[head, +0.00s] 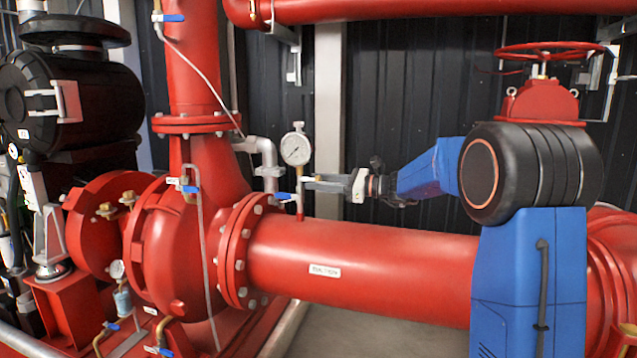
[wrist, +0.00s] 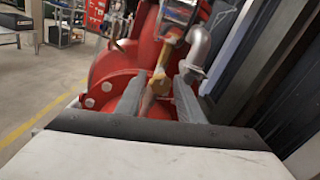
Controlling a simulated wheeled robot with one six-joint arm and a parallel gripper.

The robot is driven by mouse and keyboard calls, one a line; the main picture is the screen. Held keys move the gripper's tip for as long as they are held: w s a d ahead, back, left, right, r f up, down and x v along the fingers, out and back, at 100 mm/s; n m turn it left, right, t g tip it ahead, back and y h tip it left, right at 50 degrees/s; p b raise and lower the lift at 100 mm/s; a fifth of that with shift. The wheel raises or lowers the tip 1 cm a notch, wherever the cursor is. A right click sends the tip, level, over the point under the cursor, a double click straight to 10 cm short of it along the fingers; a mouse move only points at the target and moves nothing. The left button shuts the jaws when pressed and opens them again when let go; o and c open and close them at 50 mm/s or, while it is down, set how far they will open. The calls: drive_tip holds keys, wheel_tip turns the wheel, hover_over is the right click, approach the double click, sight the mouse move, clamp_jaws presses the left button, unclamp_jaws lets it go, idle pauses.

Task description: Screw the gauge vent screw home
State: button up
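The pressure gauge (head: 296,149) has a round white dial and stands on a thin stem above the red pipe. It shows only partly at the top of the wrist view (wrist: 180,10). My gripper (head: 308,182) points left in the head view, its fingertips close beside the gauge stem. In the wrist view my two grey fingers (wrist: 158,90) are apart. A small brass-coloured piece (wrist: 158,78) shows between them, with a visible gap to each finger. I cannot tell for sure whether it is the vent screw; the screw is too small to pick out in the head view.
A blue-handled valve (head: 285,196) sits low beside the gauge stem. A grey elbow pipe (head: 266,150) stands just left of the gauge. The large red pipe (head: 380,268) runs below my arm, and dark wall panels (head: 400,110) stand behind.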

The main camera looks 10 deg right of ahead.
drive_tip(key=shift+o, duration=0.3)
drive_tip(key=shift+r, duration=0.1)
drive_tip(key=v, duration=1.7)
drive_tip(key=shift+s+d, duration=0.15)
drive_tip(key=shift+d, duration=0.05)
drive_tip(key=s+a+f+n+g+h, duration=0.3)
drive_tip(key=s+a+f+n, duration=0.15)
drive_tip(key=s+a, duration=0.4)
drive_tip(key=s+a+f+n+g+h, duration=0.2)
drive_tip(key=s+a+f+n+h, duration=0.25)
drive_tip(key=s, duration=0.75)
drive_tip(key=s+d+f+n+h, duration=0.2)
drive_tip(key=s+f+n+h, duration=0.2)
drive_tip(key=s, duration=0.7)
drive_tip(key=s+d+f+n+h, duration=0.3)
drive_tip(key=s+f+n+h, duration=0.1)
drive_tip(key=s+f+n, duration=0.4)
drive_tip(key=s+f, duration=0.2)
drive_tip(key=s, duration=0.1)
drive_tip(key=shift+d+n+t, duration=0.3)
drive_tip(key=shift+d+t, duration=0.05)
drive_tip(key=shift+t, duration=0.05)
